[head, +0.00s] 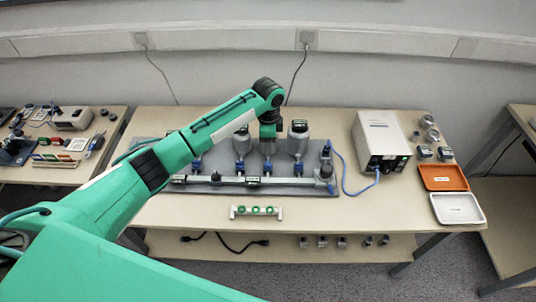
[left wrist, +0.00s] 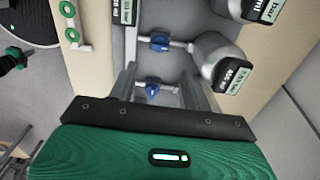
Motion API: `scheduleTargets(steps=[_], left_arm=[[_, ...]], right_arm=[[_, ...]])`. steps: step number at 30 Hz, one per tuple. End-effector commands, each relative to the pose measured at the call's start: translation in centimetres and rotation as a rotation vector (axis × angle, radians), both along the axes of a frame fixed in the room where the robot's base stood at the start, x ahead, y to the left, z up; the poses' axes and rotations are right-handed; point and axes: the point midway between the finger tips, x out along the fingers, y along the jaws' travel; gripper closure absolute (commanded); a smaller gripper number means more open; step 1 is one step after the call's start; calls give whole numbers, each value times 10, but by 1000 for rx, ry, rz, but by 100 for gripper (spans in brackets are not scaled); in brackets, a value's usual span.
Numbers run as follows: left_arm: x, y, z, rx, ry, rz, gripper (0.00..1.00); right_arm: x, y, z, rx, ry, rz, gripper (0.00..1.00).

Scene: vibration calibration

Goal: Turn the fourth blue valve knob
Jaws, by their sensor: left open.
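A row of blue valve knobs runs along the grey pipe rig on the table in the head view. I see knobs at the left (head: 197,165), centre-left (head: 240,167), under my gripper (head: 267,167) and to its right (head: 298,168). My left gripper (head: 268,142) points down over the rig, open and empty. In the left wrist view, one blue knob (left wrist: 152,90) shows near the gripper's fingers (left wrist: 165,75), and another blue knob (left wrist: 160,42) is farther out. I cannot tell whether either finger touches a knob. My right gripper is not in view.
Grey canisters (head: 297,138) stand behind the knobs. A white box device (head: 381,140) with a blue cable stands to the right, near an orange tray (head: 443,178) and a white tray (head: 457,209). A holder with green rings (head: 257,211) lies in front.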

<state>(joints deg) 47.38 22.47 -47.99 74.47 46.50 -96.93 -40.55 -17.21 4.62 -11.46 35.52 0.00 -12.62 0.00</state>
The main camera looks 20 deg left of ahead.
Motion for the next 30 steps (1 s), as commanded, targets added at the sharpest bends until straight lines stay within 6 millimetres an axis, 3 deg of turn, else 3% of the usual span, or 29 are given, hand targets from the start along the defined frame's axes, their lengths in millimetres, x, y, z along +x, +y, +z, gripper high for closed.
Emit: scheduleTargets(steps=[4,10,25,30], left_arm=[[1,0,25,0,-3,-1,51],[0,0,41,0,0,0,51],[0,0,42,0,0,0,51],[-14,-11,28,-15,-2,5,51]], right_arm=[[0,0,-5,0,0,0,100],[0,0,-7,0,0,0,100],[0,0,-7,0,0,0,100],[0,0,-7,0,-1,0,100]])
